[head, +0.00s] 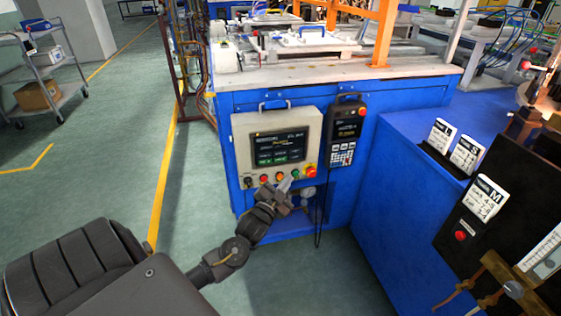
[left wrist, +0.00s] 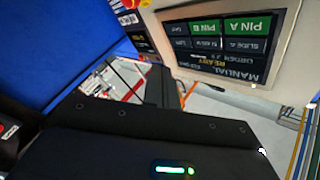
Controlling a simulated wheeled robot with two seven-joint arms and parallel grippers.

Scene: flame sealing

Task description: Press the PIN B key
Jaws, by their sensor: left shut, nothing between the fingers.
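The control panel (head: 242,150) is a beige box on the front of the blue machine, with a dark screen (head: 278,147) that has green keys along its bottom edge. In the left wrist view the screen appears upside down. There the green PIN B key (left wrist: 205,27) sits beside the green PIN A key (left wrist: 248,27). My left gripper (head: 285,185) is shut and empty, just below the screen in the head view, in front of the panel's row of buttons. In the head view I cannot tell whether its tip touches the panel. My right gripper is not in view.
A row of round buttons and a red emergency stop (head: 310,171) lie under the screen. A handheld pendant (head: 346,130) hangs to the right, its cable running down. A blue cabinet (head: 400,185) stands at the right. The green floor at left is open; a cart (head: 45,75) stands farther back.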

